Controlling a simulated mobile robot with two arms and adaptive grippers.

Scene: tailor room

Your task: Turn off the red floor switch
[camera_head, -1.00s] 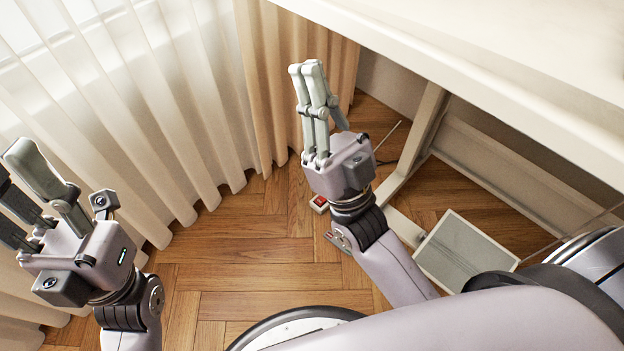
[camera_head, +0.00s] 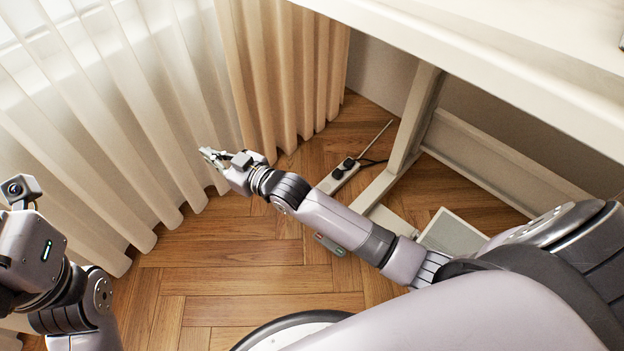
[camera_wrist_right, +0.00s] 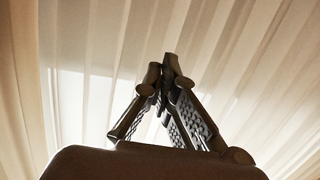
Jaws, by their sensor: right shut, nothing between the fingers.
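My right gripper (camera_head: 206,154) is low in front of the curtain, its fingers pointing left. In the right wrist view its fingertips (camera_wrist_right: 165,72) meet with nothing between them. A white power strip (camera_head: 338,179) with black plugs lies on the floor, right of this gripper and behind my right forearm. The red switch is not visible now; my right arm covers the near end of the strip. My left gripper (camera_head: 35,245) is at the left edge, with its fingers mostly out of frame.
Pale curtains (camera_head: 110,130) hang to the floor on the left and behind. A white table (camera_head: 480,60) with a leg (camera_head: 413,120) stands at the right. A grey panel (camera_head: 452,234) lies near its foot. Wood floor (camera_head: 235,260) is clear at the front.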

